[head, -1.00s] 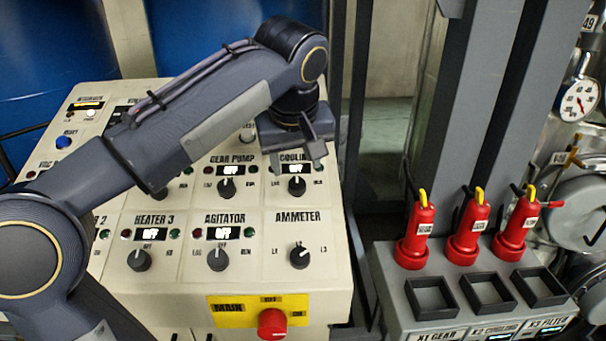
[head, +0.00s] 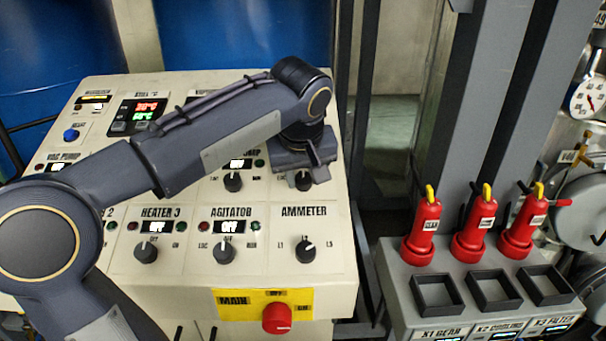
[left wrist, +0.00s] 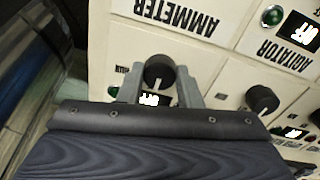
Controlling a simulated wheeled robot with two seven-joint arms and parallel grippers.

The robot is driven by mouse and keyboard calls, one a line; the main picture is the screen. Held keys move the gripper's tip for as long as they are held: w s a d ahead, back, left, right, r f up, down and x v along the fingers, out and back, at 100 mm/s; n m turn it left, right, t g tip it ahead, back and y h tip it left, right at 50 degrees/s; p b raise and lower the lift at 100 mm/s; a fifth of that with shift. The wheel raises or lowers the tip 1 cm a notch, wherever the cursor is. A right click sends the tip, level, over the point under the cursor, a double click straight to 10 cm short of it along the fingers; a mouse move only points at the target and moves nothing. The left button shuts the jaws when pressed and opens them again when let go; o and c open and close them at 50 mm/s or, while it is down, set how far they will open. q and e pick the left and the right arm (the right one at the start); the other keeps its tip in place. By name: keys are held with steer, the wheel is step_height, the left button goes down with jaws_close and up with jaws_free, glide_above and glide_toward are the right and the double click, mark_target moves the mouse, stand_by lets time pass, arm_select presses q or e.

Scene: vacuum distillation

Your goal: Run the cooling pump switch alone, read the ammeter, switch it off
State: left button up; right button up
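The cooling pump switch, a black knob (head: 303,181), sits in the right column of the cream panel (head: 190,285), above the ammeter selector (head: 305,251). My left gripper (head: 307,166) is at it and covers its label and display in the head view. In the left wrist view the fingers of my left gripper (left wrist: 159,88) are apart, one on each side of the cooling knob (left wrist: 158,70). Whether they touch it is unclear. The small lit display by the knob is partly covered and hard to read. My right gripper is out of view.
The agitator knob (head: 224,252) and Heater 3 knob (head: 146,252) are nearby, with displays reading OFF. A red main switch (head: 277,318) is below. Red-and-yellow handled units (head: 470,230) stand on a grey box at the right. Grey posts rise behind.

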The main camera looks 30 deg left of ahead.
arm_select(q)
steer(key=shift+c, duration=1.3)
steer(key=m+p, duration=0.2)
steer(key=m, duration=0.2)
steer(key=shift+r+m, duration=0.15)
steer(key=shift+m, duration=0.25)
steer(key=m+p, duration=0.2)
steer(key=m, duration=0.2)
steer(key=shift+m+p, duration=0.4)
steer(key=shift+m, duration=1.3)
steer(key=o, duration=1)
steer(key=shift+c, duration=0.2)
